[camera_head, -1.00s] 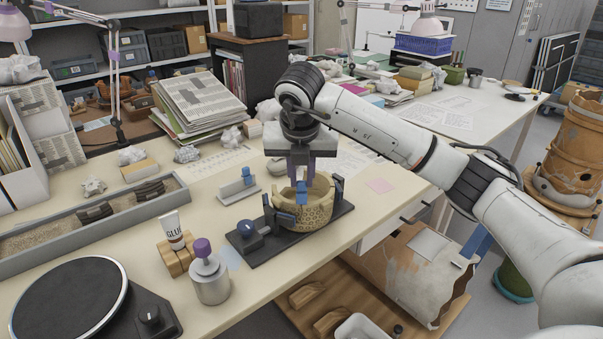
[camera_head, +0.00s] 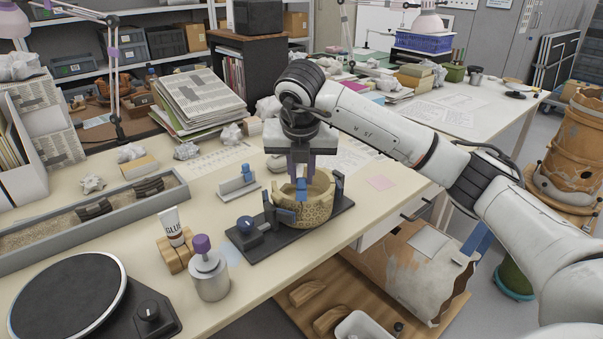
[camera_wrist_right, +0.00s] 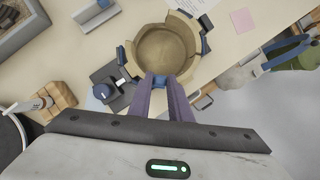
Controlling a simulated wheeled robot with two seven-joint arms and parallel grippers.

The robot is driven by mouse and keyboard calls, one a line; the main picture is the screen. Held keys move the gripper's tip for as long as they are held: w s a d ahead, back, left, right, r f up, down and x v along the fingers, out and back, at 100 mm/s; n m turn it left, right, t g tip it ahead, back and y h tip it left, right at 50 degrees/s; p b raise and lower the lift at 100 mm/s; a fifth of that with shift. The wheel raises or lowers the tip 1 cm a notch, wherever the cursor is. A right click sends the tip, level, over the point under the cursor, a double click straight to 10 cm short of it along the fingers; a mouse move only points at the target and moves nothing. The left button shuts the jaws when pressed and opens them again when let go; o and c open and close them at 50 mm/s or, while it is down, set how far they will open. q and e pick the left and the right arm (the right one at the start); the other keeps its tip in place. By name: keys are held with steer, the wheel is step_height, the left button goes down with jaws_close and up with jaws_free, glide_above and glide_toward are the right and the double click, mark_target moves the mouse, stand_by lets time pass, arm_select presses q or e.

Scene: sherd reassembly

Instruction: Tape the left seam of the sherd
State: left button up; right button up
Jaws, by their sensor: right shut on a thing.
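A tan, textured pot (camera_head: 318,207) sits upright in a dark fixture (camera_head: 338,220) with blue clamp pads around it. My right gripper (camera_head: 300,182) points down at the pot's near rim, its purple fingers shut on a small blue piece of tape (camera_head: 301,188). In the right wrist view this blue piece (camera_wrist_right: 160,81) is between the fingertips (camera_wrist_right: 160,84), at the rim of the round pot (camera_wrist_right: 165,52). I cannot tell whether it touches the wall. The sherd and its left seam are not clearly distinguishable; the gripper and clamps cover part of the wall. My left gripper is not in view.
A glue tube (camera_head: 171,226) in a wooden block and a grey jar (camera_head: 209,277) with a purple top stand left. A turntable (camera_head: 68,300) is front left. A pink note (camera_head: 381,183) lies on the right.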

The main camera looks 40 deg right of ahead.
steer(key=shift+f+b, duration=0.4)
steer(key=shift+f, duration=0.2)
stand_by(0.3)
steer(key=shift+f+b, duration=0.45)
steer(key=shift+f, duration=0.15)
stand_by(0.5)
steer(key=shift+f, duration=0.25)
stand_by(0.8)
steer(key=o, duration=0.8)
steer(key=shift+r, duration=0.35)
steer(key=v, duration=0.9)
steer(key=shift+s+a+r+p, duration=0.15)
steer(key=shift+s+r+p, duration=0.1)
steer(key=shift+r+p, duration=0.05)
